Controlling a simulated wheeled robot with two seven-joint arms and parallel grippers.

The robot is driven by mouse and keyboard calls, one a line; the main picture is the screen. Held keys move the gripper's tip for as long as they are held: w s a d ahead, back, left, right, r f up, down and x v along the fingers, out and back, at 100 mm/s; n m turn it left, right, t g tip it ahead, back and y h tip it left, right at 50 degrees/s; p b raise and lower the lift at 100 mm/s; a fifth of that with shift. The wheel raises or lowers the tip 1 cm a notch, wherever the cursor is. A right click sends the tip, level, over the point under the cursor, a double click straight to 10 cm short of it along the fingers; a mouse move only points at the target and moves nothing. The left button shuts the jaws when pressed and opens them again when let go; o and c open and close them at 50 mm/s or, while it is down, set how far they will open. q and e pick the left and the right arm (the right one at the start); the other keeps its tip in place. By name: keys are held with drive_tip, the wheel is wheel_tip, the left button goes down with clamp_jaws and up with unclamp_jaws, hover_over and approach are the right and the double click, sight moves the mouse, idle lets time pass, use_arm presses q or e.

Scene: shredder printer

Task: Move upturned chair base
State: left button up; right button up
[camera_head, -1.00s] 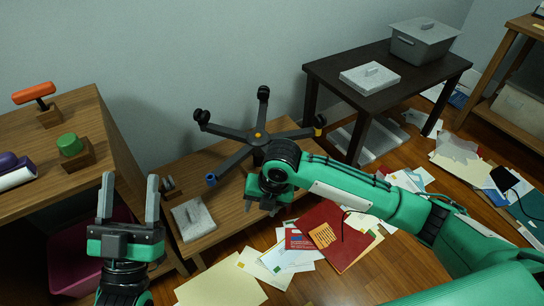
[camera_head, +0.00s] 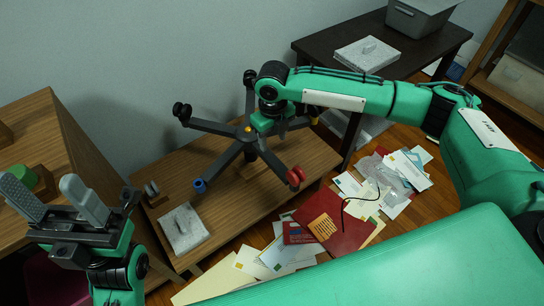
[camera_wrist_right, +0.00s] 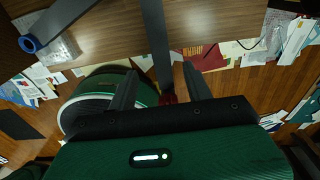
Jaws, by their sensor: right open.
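The upturned chair base (camera_head: 216,167) is a dark star of several legs with casters, lying on a low wooden table. One leg end is blue at the front left, and a red caster is at the front right. My right gripper (camera_head: 281,125) is over the base just right of its hub, partly hidden by its own wrist. In the right wrist view its open fingers (camera_wrist_right: 160,88) stand either side of a dark leg (camera_wrist_right: 156,40) that runs to a red caster; contact cannot be told. My left gripper (camera_head: 55,202) is open and empty at the lower left.
A grey lidded block (camera_head: 184,229) lies on the low table's (camera_head: 190,153) front left. Scattered papers and a red folder (camera_head: 335,220) cover the floor to the right. A dark table (camera_head: 420,52) with a bin stands behind right, and a wooden cabinet (camera_head: 55,130) at left.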

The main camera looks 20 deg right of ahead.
sight(273, 159)
wheel_tip(273, 159, down, 9)
drive_tip(key=b, duration=0.2)
drive_tip(key=shift+r+b, duration=0.1)
drive_tip(key=shift+b, duration=0.3)
clamp_jaws()
